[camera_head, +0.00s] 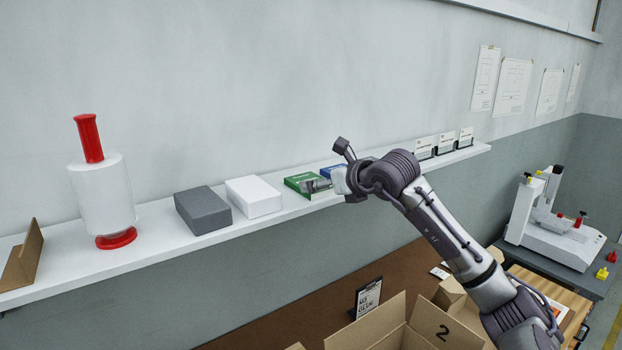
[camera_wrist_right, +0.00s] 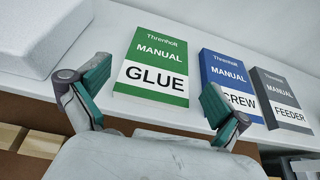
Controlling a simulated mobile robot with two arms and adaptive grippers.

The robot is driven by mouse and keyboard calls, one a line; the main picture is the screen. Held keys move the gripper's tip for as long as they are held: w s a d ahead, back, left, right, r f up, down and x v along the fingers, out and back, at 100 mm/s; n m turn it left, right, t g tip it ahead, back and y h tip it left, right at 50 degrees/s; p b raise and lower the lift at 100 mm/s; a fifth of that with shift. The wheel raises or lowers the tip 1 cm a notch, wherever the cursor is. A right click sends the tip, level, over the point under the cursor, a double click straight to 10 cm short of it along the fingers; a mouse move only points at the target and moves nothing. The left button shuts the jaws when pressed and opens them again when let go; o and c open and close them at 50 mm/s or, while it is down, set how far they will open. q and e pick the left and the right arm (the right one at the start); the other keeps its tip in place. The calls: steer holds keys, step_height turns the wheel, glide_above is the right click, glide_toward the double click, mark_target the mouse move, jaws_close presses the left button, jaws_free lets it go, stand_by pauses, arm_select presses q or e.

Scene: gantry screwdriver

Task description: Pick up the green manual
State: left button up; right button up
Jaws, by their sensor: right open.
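The green manual (camera_head: 303,181), labelled GLUE, lies on the white wall shelf, between a white box and a blue manual. In the right wrist view the green manual (camera_wrist_right: 155,68) lies just ahead of the gripper, its near edge between the line of the two fingers. My right gripper (camera_wrist_right: 150,105) is open and empty, with its teal-padded fingers apart on either side of the manual's near end. In the head view the right gripper (camera_head: 325,185) is at the shelf's front edge, partly covering the manuals. My left gripper is not in view.
A blue manual (camera_wrist_right: 232,85) and a grey manual (camera_wrist_right: 282,98) lie right of the green one. A white box (camera_head: 254,197) and a grey box (camera_head: 203,210) stand to its left on the shelf (camera_head: 150,250). An open carton (camera_head: 395,325) sits below.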

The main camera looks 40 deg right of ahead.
mark_target(292, 181)
steer(key=p+x, duration=0.2)
steer(key=x, duration=0.1)
steer(key=shift+w, duration=0.35)
steer(key=shift+w+f, duration=0.2)
steer(key=shift+s, duration=0.1)
steer(key=shift+c, duration=0.8)
steer(key=c, duration=0.8)
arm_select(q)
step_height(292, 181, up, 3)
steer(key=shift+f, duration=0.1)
arm_select(e)
steer(key=shift+c, duration=0.3)
steer(key=shift+r, duration=0.15)
